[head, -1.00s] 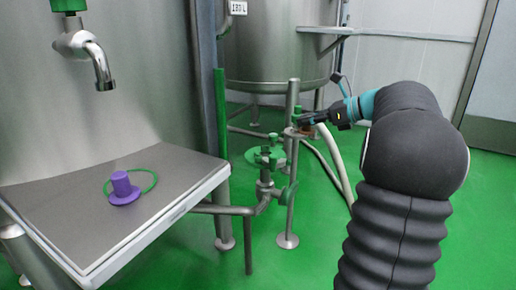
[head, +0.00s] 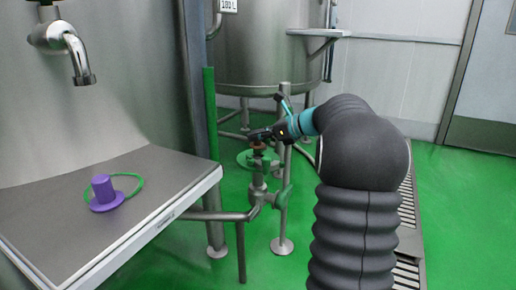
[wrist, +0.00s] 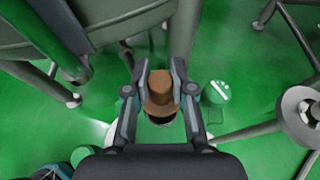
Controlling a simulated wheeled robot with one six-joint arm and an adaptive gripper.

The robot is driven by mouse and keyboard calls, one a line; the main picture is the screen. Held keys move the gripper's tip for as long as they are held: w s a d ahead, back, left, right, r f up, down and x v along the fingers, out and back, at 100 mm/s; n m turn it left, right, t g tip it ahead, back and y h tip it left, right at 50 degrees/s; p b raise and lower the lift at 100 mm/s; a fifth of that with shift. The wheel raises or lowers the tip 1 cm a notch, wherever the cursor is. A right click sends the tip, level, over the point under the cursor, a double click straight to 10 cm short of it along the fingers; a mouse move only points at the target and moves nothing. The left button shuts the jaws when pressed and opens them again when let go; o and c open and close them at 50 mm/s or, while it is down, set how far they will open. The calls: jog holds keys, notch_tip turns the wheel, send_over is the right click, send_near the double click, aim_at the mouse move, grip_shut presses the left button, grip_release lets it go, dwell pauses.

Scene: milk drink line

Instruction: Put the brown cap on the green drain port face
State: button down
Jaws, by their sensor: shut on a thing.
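The brown cap (head: 258,146) is in my gripper (head: 260,136), just above the top of the upright drain pipe in the head view. In the wrist view the cap (wrist: 162,92) sits between the two fingertips of my gripper (wrist: 160,88), which are shut on it from both sides. A green round face (head: 246,158) shows partly behind the drain pipe's top. The cap and fingers hide much of what is under them, so I cannot tell whether the cap touches the port.
A purple cap (head: 103,190) and a green ring (head: 134,178) lie on the steel shelf (head: 160,205) at left. A steel post (head: 285,165) stands close beside the pipe. A tank (head: 260,55) stands behind.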

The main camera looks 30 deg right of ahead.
aim_at(261, 145)
jog(key=shift+f+b, duration=0.5)
jog(key=shift+f, duration=1.4)
jog(key=shift+f, duration=0.15)
jog(key=c, duration=1)
grip_release()
jog(key=shift+r, duration=0.2)
jog(key=p+v, duration=0.1)
jog(key=v, duration=1.1)
jog(key=shift+p, duration=0.35)
